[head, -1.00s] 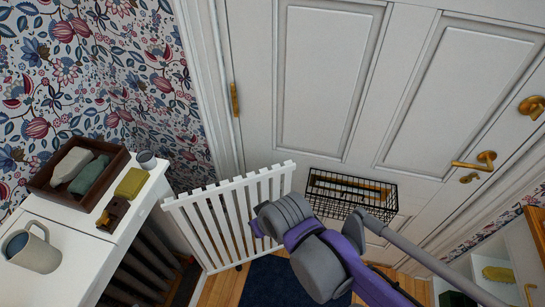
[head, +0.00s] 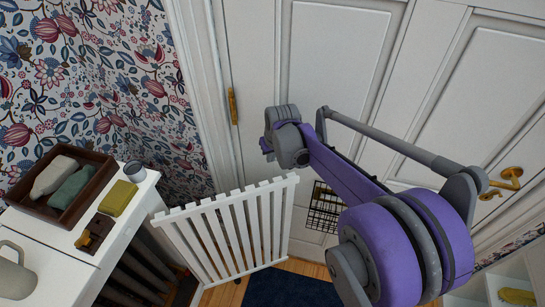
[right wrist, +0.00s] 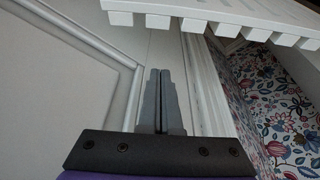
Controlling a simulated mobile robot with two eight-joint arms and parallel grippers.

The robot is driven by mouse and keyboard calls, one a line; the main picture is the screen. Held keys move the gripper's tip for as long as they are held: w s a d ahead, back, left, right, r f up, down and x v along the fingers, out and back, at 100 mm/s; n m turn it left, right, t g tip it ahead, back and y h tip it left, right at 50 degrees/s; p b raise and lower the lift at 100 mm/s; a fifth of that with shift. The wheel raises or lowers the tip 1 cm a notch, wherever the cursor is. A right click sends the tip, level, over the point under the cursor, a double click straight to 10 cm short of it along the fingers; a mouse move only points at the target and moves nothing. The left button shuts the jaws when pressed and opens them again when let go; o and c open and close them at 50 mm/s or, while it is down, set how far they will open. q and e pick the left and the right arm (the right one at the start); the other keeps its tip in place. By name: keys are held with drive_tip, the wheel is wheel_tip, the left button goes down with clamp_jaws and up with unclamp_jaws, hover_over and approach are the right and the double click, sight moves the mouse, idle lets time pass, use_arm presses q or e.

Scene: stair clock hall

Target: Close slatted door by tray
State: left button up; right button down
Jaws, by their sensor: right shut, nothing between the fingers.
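The white slatted door (head: 232,232) stands swung out from the white cabinet at the left, its slats upright. Its top edge (right wrist: 225,14) also crosses the top of the right wrist view. The brown tray (head: 62,187) with folded cloths in it sits on the cabinet top. My right gripper (right wrist: 160,98) is shut and empty in the right wrist view, pointing along the panelled door and its frame. In the head view the right arm reaches up above the slatted door, apart from it; its fingers are hidden there. My left gripper is not in view.
A white panelled door (head: 338,75) with brass handle (head: 508,178) fills the back, with a black wire basket (head: 325,207) on it. A grey cup (head: 135,171), a yellow-green block (head: 118,198) and a pale mug (head: 14,275) stand on the cabinet top (head: 75,243). A dark blue mat (head: 290,289) lies on the floor.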

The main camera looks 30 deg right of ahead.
drive_tip(key=f, duration=0.1)
drive_tip(key=s+f, duration=0.1)
drive_tip(key=f, duration=0.1)
drive_tip(key=s+f, duration=0.1)
drive_tip(key=f, duration=0.1)
drive_tip(key=shift+a+f, duration=0.25)
idle(0.4)
